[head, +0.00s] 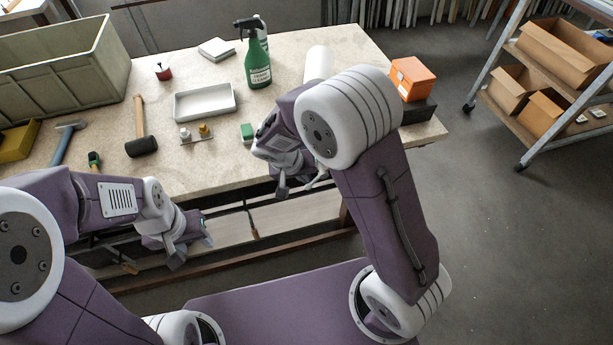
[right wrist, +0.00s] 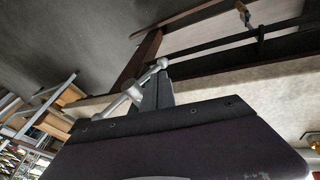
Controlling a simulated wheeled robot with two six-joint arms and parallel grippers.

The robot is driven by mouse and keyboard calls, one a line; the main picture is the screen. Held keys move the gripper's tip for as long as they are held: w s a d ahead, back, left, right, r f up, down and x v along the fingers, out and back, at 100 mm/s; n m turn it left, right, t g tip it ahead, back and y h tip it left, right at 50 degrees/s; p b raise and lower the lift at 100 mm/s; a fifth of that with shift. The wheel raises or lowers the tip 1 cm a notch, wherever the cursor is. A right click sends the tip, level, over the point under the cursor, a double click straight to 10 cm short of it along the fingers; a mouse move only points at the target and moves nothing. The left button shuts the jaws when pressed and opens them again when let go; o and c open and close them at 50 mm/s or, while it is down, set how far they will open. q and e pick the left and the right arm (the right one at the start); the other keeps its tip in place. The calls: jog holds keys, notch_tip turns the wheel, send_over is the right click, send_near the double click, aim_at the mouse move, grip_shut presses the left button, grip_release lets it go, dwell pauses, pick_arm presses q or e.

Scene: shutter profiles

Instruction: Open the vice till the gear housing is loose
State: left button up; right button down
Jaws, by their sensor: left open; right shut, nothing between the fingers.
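In the right wrist view, a pale metal bar with a ball end (right wrist: 161,63), which looks like the vice handle, runs beside the grey fingers of my right gripper (right wrist: 157,88). I cannot tell whether they touch. In the head view, my right gripper (head: 283,188) is shut and empty at the table's front edge. A short pale rod (head: 318,180) shows just right of it, partly behind my arm. The vice body and the gear housing are not visible; my right arm covers that part of the table. My left gripper (head: 190,248) is open and empty, in front of the table edge.
The workbench (head: 310,45) carries a mallet (head: 140,145), white tray (head: 204,102), green spray bottle (head: 257,65), small green block (head: 247,131) and orange box (head: 412,78). A large grey-green crate (head: 65,75) stands at left. A shelf cart (head: 530,85) stands right; the floor between is clear.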

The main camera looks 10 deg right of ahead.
jog(key=shift+d+f, duration=0.2)
jog(key=shift+d, duration=0.05)
jog(key=b, duration=0.1)
jog(key=f+b, duration=0.1)
jog(key=b, duration=0.1)
jog(key=shift+s+d+f, duration=0.15)
jog(key=shift+d+f, duration=0.1)
jog(key=shift+f, duration=0.05)
jog(key=shift+b, duration=0.4)
jog(key=shift+r, duration=0.25)
jog(key=shift+p, duration=0.3)
